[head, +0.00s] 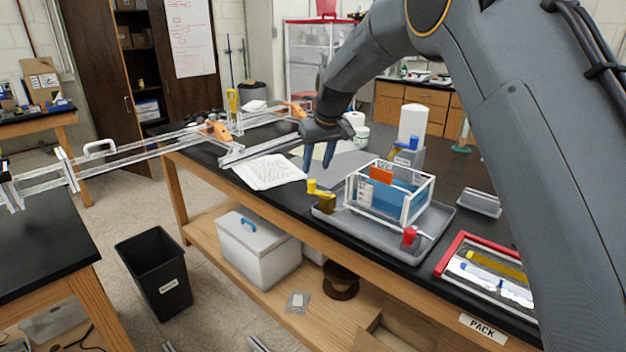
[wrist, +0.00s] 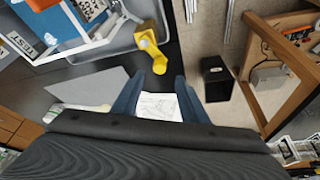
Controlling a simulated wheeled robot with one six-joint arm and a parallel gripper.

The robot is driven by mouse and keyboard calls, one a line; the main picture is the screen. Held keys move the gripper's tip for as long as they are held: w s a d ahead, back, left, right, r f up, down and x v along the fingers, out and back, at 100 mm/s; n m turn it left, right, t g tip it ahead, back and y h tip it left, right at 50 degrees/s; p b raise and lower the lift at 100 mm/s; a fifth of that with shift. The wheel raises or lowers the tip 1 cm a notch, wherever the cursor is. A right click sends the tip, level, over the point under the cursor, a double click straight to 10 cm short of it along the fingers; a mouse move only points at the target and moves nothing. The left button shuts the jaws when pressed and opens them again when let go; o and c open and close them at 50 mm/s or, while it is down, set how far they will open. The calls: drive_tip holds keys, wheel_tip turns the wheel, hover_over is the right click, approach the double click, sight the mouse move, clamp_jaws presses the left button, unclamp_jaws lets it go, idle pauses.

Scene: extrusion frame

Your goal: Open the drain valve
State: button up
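A red valve (head: 409,237) is at the tray's front edge, and a blue-handled one (head: 407,144) is behind the tank. I cannot read which is the drain valve. My gripper (head: 318,167) is open and empty, above and behind the yellow valve; its blue fingers (wrist: 158,84) point toward the yellow handle, apart from it.
White papers (head: 268,172) lie on the bench left of my gripper, near a clamped extrusion frame (head: 265,150). A red-edged tray (head: 487,268) sits at the front right. A black bin (head: 155,275) stands on the floor. The bench's front edge runs close to the yellow valve.

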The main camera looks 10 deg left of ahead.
sight(312, 181)
drive_tip(key=shift+p+x, duration=1.25)
drive_tip(key=shift+x, duration=2.5)
clamp_jaws()
